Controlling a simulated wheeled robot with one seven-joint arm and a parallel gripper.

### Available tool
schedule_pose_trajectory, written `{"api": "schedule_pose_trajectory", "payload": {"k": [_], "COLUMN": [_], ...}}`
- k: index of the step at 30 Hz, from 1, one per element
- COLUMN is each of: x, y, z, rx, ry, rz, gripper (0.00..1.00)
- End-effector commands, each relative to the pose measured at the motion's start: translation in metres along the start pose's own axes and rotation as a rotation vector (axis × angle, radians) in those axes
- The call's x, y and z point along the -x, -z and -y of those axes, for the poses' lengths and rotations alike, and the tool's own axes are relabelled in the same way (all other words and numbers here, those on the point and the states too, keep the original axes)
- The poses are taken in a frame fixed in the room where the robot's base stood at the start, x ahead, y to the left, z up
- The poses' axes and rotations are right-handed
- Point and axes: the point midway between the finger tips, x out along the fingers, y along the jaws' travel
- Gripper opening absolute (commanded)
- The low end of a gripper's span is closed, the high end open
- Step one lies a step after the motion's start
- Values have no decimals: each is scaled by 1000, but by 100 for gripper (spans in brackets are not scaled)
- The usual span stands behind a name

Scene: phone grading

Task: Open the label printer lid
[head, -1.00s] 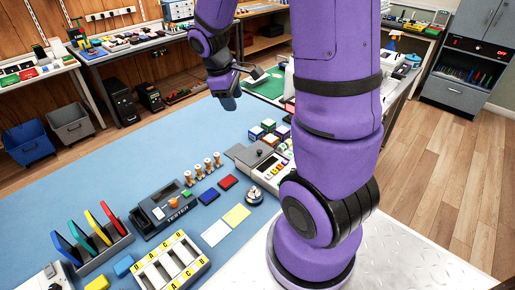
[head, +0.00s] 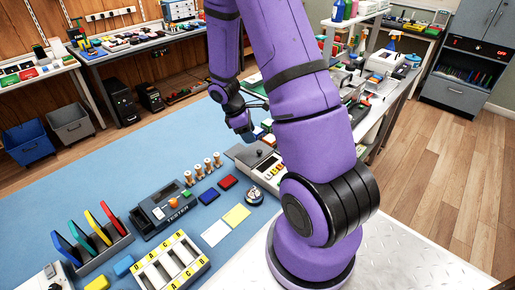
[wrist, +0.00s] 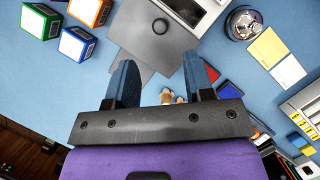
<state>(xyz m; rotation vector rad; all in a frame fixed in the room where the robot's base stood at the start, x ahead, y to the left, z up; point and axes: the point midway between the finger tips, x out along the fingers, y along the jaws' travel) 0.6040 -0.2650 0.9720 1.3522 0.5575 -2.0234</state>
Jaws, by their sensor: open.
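The label printer (head: 272,172) is a pale, low unit on the blue mat, with coloured keys on its near part. My gripper (head: 250,136) is above the back of the printer. In the wrist view my gripper (wrist: 160,68) is open, with blue fingers apart and nothing between them. I cannot tell its exact height above the lid.
Labelled cubes (wrist: 77,43) stand left of the printer in the wrist view. A silver bell (head: 254,196) sits near the printer, with yellow and white cards beside it. The tester (head: 172,207) and wooden spools (head: 207,165) stand to the left.

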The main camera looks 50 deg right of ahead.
Motion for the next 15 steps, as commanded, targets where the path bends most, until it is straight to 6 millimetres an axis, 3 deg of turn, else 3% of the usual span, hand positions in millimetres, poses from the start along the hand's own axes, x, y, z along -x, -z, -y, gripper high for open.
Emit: {"api": "schedule_pose_trajectory", "payload": {"k": [6, 15], "x": [-40, -72], "y": [0, 0], "z": [0, 0], "rx": [2, 0], "ry": [2, 0], "rz": [3, 1], "gripper": [48, 48]}}
